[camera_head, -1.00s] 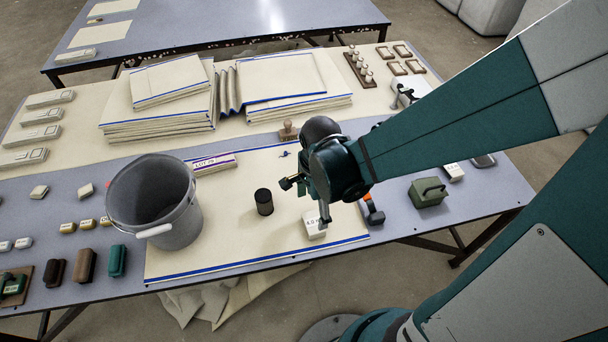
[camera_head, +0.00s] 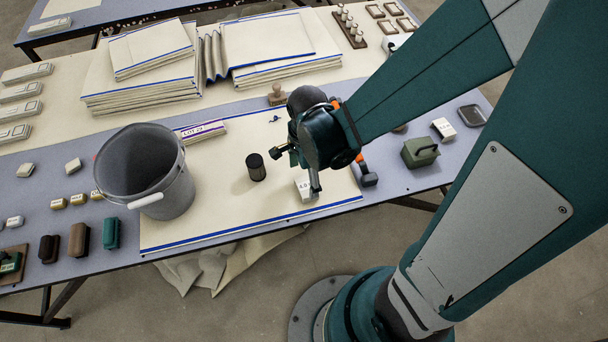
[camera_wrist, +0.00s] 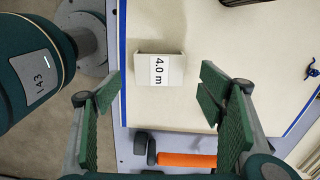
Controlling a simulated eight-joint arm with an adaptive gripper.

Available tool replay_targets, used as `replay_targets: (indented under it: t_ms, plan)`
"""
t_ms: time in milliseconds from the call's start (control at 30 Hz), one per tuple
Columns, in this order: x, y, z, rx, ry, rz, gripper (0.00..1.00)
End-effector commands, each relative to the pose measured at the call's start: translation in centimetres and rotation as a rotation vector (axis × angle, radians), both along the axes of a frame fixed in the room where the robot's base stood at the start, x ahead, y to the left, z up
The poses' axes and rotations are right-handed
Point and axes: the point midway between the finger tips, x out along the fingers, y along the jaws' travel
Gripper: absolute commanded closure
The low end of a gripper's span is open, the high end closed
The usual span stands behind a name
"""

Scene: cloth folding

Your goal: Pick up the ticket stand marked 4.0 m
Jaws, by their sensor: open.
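The ticket stand marked 4.0 m (camera_wrist: 160,70) is a small white block with a black-lettered label. It stands on the cream cloth (camera_wrist: 200,35) near the cloth's blue-striped edge. In the wrist view it lies ahead of the gap between the fingers, apart from both. In the head view the stand (camera_head: 305,188) is partly hidden by my gripper (camera_head: 300,172), which is above it. In the wrist view my gripper (camera_wrist: 170,110) is open, with its green pads wide apart and nothing between them.
A black cylinder (camera_head: 256,168) and a grey bucket (camera_head: 165,195) stand to the left. A green box (camera_head: 420,152) is at the right. Folded cloth stacks (camera_head: 140,95) lie at the back.

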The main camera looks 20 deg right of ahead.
Motion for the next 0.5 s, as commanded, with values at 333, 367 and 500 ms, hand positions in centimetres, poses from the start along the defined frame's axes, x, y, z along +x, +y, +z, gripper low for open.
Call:
replay_targets:
  t_ms: [333,367,500]
  plan:
    - [-0.02,0.00,-0.50,0.000,0.000,0.000,0.32]
    - [-0.02,0.00,-0.50,0.000,0.000,0.000,0.32]
    - [-0.02,0.00,-0.61,0.000,0.000,0.000,0.32]
